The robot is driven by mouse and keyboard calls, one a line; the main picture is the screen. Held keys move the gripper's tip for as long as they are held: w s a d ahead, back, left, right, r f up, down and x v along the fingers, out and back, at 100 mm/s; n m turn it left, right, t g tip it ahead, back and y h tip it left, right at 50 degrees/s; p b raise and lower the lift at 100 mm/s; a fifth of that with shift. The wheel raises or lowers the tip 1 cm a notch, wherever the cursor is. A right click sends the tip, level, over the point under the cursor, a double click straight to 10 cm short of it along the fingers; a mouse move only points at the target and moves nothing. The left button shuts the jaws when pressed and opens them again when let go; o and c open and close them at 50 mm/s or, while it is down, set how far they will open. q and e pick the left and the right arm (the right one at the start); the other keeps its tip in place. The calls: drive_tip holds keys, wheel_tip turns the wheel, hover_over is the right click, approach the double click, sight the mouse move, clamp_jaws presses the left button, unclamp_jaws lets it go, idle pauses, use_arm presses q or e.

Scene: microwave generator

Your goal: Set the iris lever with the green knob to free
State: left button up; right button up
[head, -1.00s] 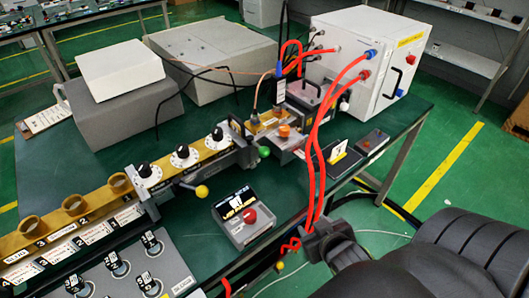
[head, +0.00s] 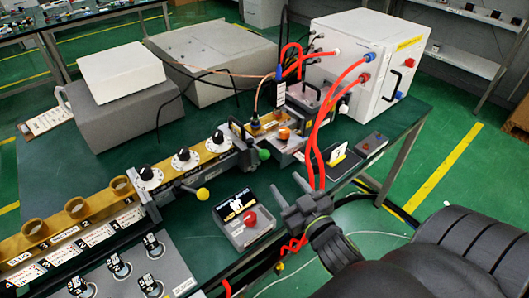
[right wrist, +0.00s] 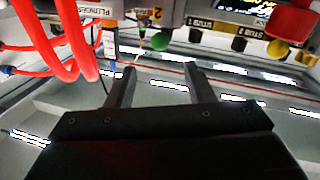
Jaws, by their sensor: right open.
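The lever's round green knob (head: 264,154) sticks out at the near side of the brass waveguide line, right of the white dials. A green ball (right wrist: 161,40) in the right wrist view appears to be the same knob. My right gripper (head: 290,187) is open and empty, below and right of the green knob and apart from it. In the right wrist view its two fingertips (right wrist: 159,67) stand apart, with the green ball beyond the gap. The lever's position marks are too small to read. My left gripper is not in view.
Red cables (head: 318,130) hang right beside my right gripper. A yellow knob (head: 202,193) and a box with a red button (head: 249,217) lie to its left. A card holder (head: 338,155) stands to the right.

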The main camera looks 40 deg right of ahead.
sight(267, 158)
drive_tip(key=w, duration=0.4)
drive_tip(key=w+d+p, duration=0.1)
drive_tip(key=w, duration=0.7)
drive_tip(key=shift+w+d+p, duration=0.25)
drive_tip(key=shift+w+p, duration=0.05)
drive_tip(key=shift+p, duration=0.05)
drive_tip(key=shift+c, duration=0.5)
clamp_jaws()
